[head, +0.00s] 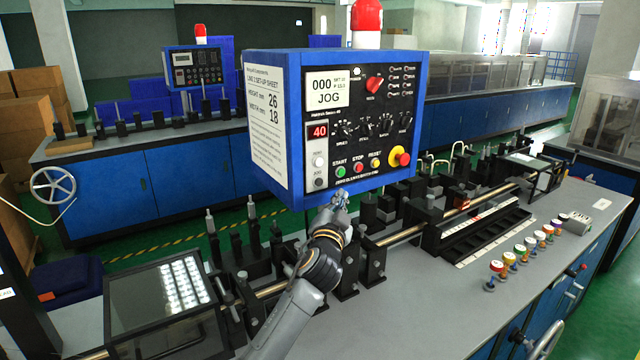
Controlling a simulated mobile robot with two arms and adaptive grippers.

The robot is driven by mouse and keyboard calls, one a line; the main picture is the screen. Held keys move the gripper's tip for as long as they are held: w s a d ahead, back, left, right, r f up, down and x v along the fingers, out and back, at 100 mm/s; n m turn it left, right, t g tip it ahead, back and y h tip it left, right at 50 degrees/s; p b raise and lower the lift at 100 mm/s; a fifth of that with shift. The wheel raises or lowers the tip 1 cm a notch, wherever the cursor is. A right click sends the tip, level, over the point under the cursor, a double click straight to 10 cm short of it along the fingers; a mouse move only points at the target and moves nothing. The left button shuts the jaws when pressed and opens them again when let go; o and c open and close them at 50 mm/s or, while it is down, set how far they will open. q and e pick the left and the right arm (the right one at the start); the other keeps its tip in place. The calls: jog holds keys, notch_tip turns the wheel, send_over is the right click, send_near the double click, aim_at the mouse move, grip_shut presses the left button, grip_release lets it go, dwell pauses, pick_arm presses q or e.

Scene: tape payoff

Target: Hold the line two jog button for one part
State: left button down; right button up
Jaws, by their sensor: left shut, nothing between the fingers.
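The blue control box (272,60) stands over the near machine, with a line 2 set-up sheet (267,125) on its left side. Its display (329,92) reads 000 and JOG. A red readout (317,131) shows 40. A white button (320,160) and a dark button (320,183) sit at the panel's lower left; their small labels are hard to read. Green start (340,171), red stop (358,168) and yellow reset (375,163) buttons run beside them. My left gripper (340,196) is shut and empty at the panel's lower edge, just below the green button; contact cannot be told. My right gripper is out of view.
A red emergency knob (399,157) sits at the panel's lower right. Black fixtures and a rail (400,236) fill the machine top below the box. Several coloured-top parts (515,257) stand on the right of the grey bench (430,310). A clear-lidded case (165,300) is at lower left.

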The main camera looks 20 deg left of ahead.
aim_at(319, 182)
pick_arm(q)
jog(key=w+a, duration=0.1)
jog(key=a, duration=0.1)
jog(key=w+a, duration=0.2)
jog(key=shift+w+a+b, duration=0.3)
jog(key=shift+a, duration=0.1)
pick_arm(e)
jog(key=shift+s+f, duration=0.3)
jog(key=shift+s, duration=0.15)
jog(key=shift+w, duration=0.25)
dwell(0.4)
pick_arm(q)
jog(key=shift+w+a, duration=0.1)
jog(key=shift+w+a, duration=0.15)
jog(key=shift+a, duration=0.05)
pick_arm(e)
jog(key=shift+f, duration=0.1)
pick_arm(q)
jog(key=shift+w+a, duration=0.25)
jog(key=shift+a, duration=0.1)
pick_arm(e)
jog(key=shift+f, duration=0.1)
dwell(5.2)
